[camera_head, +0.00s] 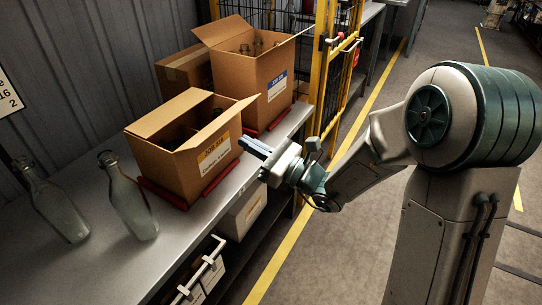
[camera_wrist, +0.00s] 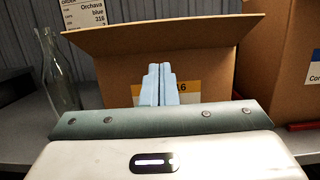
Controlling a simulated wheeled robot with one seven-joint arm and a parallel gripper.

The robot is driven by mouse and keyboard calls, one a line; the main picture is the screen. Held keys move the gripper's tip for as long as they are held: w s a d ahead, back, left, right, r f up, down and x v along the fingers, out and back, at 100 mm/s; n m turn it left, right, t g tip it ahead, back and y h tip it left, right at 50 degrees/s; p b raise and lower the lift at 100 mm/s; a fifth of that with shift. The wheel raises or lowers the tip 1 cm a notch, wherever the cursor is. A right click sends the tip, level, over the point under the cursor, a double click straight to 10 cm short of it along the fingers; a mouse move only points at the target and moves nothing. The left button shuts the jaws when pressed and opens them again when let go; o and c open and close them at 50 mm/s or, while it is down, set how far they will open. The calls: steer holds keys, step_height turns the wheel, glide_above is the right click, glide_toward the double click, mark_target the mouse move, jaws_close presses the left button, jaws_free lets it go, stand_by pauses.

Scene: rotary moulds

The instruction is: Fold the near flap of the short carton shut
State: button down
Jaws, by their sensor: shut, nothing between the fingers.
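The short carton (camera_head: 168,160) is a brown box with a yellow label, standing on the bench. Its near flap (camera_head: 225,123) is open and slants up and outward over the labelled side. The near flap also spans the wrist view (camera_wrist: 165,34) above my fingers. The opposite flap (camera_head: 165,112) stands open too. My gripper (camera_head: 246,142) is shut and empty, with pale blue fingers. It is just outside the labelled side, lower than the flap's outer edge.
A taller open carton (camera_head: 262,77) with bottles stands behind to the right, with a closed box (camera_head: 184,71) beside it. Two glass bottles (camera_head: 129,200) (camera_head: 57,208) stand at left. Red rails (camera_head: 217,180) edge the short carton. A yellow fence post (camera_head: 325,60) rises beyond.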

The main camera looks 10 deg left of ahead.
mark_target(221, 120)
steer(key=a+r, duration=0.1)
steer(key=w+a+r, duration=0.1)
steer(key=r, duration=0.1)
steer(key=shift+a+r, duration=0.2)
steer(key=shift+r, duration=0.1)
steer(key=shift+d, duration=0.1)
